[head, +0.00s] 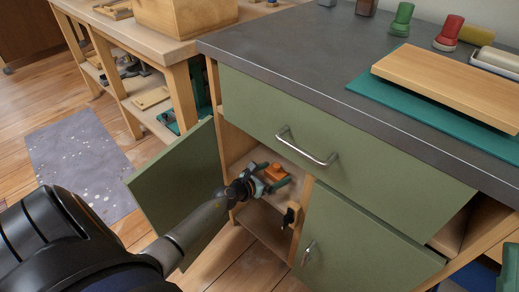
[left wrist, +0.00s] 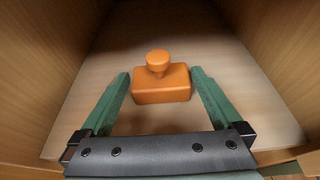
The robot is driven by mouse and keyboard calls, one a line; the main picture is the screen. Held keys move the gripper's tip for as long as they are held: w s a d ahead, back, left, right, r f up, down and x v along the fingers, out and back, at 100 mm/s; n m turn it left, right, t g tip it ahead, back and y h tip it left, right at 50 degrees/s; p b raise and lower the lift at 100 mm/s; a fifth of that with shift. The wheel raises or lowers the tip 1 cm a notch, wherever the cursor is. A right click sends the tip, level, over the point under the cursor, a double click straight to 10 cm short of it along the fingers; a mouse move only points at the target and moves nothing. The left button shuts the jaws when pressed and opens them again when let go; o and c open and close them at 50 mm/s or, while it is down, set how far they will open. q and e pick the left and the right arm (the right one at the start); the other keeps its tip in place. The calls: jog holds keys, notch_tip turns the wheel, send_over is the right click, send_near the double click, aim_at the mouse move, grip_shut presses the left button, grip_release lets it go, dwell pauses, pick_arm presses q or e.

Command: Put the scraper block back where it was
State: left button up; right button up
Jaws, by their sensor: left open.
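The scraper block (head: 275,172) is orange, a rectangular body with a round knob on top. It stands upright on the pale shelf (head: 244,160) inside the open left compartment of the green cabinet. My left gripper (head: 273,180) reaches into this compartment. In the left wrist view the scraper block (left wrist: 160,88) sits between the green fingers of my left gripper (left wrist: 160,76), one on each side. The fingers are open, with small gaps visible beside the block. My right gripper is not in view.
The open cabinet door (head: 180,182) stands left of my arm. A drawer with a metal handle (head: 308,148) is shut above the compartment. Wooden walls (left wrist: 270,50) flank the shelf closely. The dark countertop (head: 290,55) holds a board (head: 450,85) on a teal mat (head: 400,103).

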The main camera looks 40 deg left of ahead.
pick_arm(q)
jog(key=p+v, duration=0.2)
jog(key=v, duration=0.8)
jog(key=shift+s+r, duration=0.15)
jog(key=shift+s, duration=0.05)
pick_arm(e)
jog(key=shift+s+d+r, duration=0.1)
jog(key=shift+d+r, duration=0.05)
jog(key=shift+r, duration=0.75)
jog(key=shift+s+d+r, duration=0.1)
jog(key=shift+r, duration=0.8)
